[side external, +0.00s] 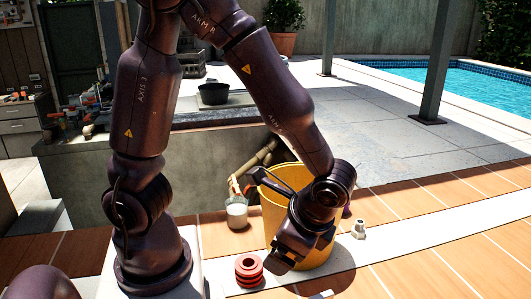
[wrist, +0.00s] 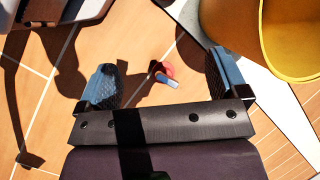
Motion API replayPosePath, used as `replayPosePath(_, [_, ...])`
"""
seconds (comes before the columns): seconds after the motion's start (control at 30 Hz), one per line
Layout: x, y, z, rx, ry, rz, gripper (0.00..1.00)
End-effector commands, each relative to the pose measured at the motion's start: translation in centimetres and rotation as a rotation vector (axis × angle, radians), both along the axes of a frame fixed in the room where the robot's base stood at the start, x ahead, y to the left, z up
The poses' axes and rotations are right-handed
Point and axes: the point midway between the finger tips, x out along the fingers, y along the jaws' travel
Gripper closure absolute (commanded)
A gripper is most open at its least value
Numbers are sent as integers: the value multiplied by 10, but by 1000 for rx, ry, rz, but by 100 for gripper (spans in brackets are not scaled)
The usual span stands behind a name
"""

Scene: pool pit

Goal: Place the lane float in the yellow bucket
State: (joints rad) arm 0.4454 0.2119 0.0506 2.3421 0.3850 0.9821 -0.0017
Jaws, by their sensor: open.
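The lane float appears to be the red ribbed stack of discs (side external: 249,270) on the pale strip of paving in the side view. I cannot make it out surely in the wrist view. The yellow bucket (side external: 276,213) stands upright behind my gripper, and its rim and wall show at the upper right of the wrist view (wrist: 285,52). My gripper (side external: 290,258) points down in front of the bucket, just right of the red stack. In the wrist view my gripper (wrist: 163,68) has its two blue-grey fingers wide apart, with nothing held.
A small red and pale blue piece (wrist: 167,77) lies on the tiles between the fingers in the wrist view. Tiles at the right are clear.

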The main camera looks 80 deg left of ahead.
Motion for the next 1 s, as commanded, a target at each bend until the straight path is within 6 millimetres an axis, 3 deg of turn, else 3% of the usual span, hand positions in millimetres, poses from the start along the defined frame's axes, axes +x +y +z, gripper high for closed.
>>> replayPosePath(0.03, [2,4,18,-60,-75,68,8])
replayPosePath(0.3, [-6,23,100,-332,-455,374,8])
replayPosePath(0.5, [-21,32,143,-468,-694,514,8])
replayPosePath(0.7, [-29,35,159,-521,-796,563,3])
replayPosePath(1.0, [-30,35,159,-524,-801,565,3])
